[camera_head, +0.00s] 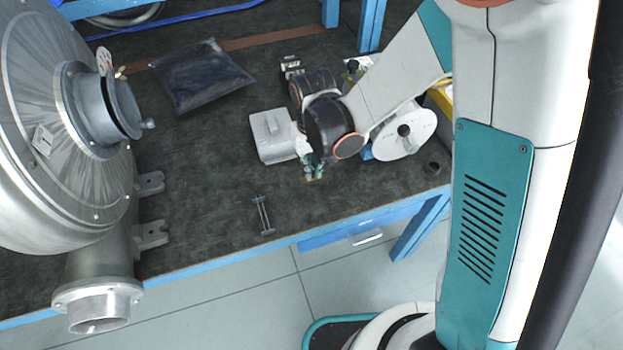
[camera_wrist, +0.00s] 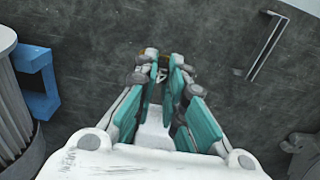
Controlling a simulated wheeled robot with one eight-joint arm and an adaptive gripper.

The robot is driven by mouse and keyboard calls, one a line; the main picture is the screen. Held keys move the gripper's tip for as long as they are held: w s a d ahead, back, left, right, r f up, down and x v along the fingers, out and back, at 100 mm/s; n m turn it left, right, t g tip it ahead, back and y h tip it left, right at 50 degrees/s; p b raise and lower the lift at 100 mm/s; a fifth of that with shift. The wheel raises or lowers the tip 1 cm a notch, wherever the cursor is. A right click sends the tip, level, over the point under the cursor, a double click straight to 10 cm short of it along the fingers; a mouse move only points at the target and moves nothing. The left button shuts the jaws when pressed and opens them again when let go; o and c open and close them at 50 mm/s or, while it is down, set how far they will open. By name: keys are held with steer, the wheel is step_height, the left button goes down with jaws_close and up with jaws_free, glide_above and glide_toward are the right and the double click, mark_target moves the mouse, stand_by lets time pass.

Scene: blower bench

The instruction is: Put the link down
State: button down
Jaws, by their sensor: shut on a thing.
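My gripper (camera_head: 314,168) is low over the bench's front half, right of the grey box. In the wrist view my gripper (camera_wrist: 163,66) has its teal-padded fingers close together, shut on a small piece. This piece, which I take to be the link (camera_head: 309,179), shows only as a bit of brass colour at the fingertips. Its shape is mostly hidden, and I cannot tell whether it touches the bench. A thin metal rod with crosspieces (camera_head: 262,215) lies apart on the bench near the front edge; it also shows in the wrist view (camera_wrist: 262,46).
The dark bench top (camera_head: 200,190) is clear between the blower (camera_head: 50,130) and the rod. A grey box (camera_head: 269,136) stands left of my gripper, a white spool (camera_head: 408,133) to the right. A dark bag (camera_head: 200,77) lies behind. A drawer handle (camera_head: 367,237) is below the front edge.

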steer(key=shift+f+b, duration=0.9)
steer(key=shift+f, duration=2.05)
steer(key=shift+f+b, duration=0.4)
steer(key=c, duration=1.7)
jaws_free()
steer(key=shift+o, duration=0.2)
steer(key=shift+r, duration=0.15)
step_height(320, 180, up, 12)
steer(key=p, duration=0.5)
steer(key=shift+s+d+r, duration=0.1)
steer(key=shift+r, duration=0.15)
